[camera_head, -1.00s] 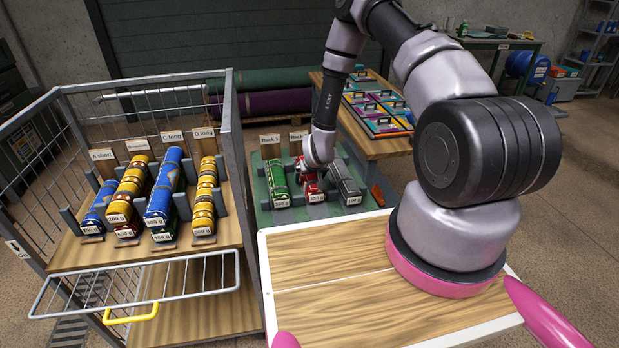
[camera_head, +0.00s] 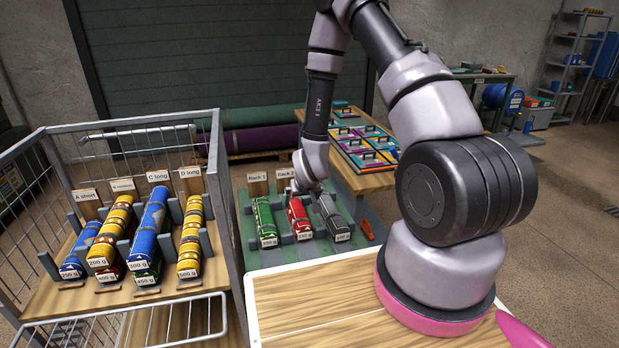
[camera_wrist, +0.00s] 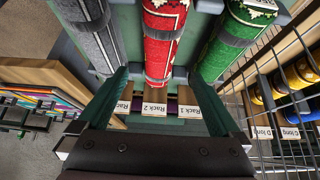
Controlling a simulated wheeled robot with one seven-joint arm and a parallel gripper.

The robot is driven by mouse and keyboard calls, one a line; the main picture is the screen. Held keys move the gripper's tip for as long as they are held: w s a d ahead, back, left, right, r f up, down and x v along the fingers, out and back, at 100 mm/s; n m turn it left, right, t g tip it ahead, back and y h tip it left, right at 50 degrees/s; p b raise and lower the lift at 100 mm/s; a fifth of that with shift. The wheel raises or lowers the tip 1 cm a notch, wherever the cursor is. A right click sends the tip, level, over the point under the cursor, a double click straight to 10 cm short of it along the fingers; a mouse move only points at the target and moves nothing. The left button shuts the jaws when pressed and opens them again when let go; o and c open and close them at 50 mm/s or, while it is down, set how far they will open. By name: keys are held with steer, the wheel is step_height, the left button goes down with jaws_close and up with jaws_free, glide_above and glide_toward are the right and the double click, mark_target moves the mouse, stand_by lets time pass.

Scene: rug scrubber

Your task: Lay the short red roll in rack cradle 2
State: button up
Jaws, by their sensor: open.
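The short red roll (camera_head: 299,217), with a white pattern, lies in the middle cradle of the rack, in front of the "Rack 2" label (camera_head: 286,174). In the wrist view the red roll (camera_wrist: 162,42) lies lengthwise in line with the "Rack 2" label (camera_wrist: 156,108). My gripper (camera_head: 316,190) is just above the rack, by the far end of the red roll. In the wrist view its two fingers (camera_wrist: 152,88) are spread wide and nothing is clamped between them. A gap between fingers and roll is hard to judge.
A green roll (camera_head: 264,222) fills the cradle left of it and a grey roll (camera_head: 332,217) the one right. A wire cart (camera_head: 218,150) with blue and yellow rolls stands at left. A wooden table (camera_head: 375,181) with colourful samples is behind right.

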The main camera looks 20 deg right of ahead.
step_height(320, 180, up, 30)
steer(key=s+d+m+y, duration=0.1)
steer(key=s+d+m, duration=0.1)
steer(key=d, duration=0.1)
steer(key=s+d+r+m, duration=0.1)
steer(key=s+r, duration=0.7)
steer(key=s, duration=0.3)
steer(key=s+d+r+m+y, duration=0.1)
steer(key=s+r, duration=0.7)
steer(key=s, duration=0.2)
steer(key=shift+s+d+r+t, duration=0.3)
steer(key=shift+s+d+r, duration=0.05)
steer(key=shift+d, duration=0.05)
